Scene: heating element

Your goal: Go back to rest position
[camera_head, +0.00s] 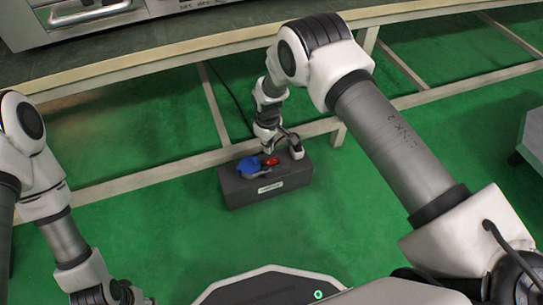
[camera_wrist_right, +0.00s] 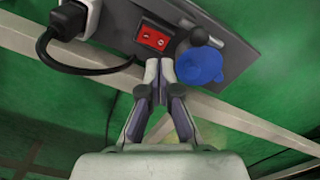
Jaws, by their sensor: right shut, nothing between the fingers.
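A dark grey power box (camera_head: 268,188) sits on the green floor by the bench's lower rail. It has a blue capped socket (camera_head: 249,166), a red switch (camera_head: 271,161) and a plug (camera_head: 296,150) on its top. My right gripper (camera_head: 267,151) is shut and empty at the box's far side. In the right wrist view its fingertips (camera_wrist_right: 159,64) appear just below the red switch (camera_wrist_right: 153,37) and the blue cap (camera_wrist_right: 200,66); I cannot tell whether they touch. My left gripper (camera_head: 110,293) is at the bottom left, partly cut off; its fingers are unclear.
A bench frame (camera_head: 200,46) with wooden rails crosses the back, carrying a metal appliance (camera_head: 90,14). A black cable (camera_wrist_right: 75,68) loops from the plug (camera_wrist_right: 75,18) in the right wrist view. Green floor is open left of the box. A grey object (camera_head: 533,140) stands at the right edge.

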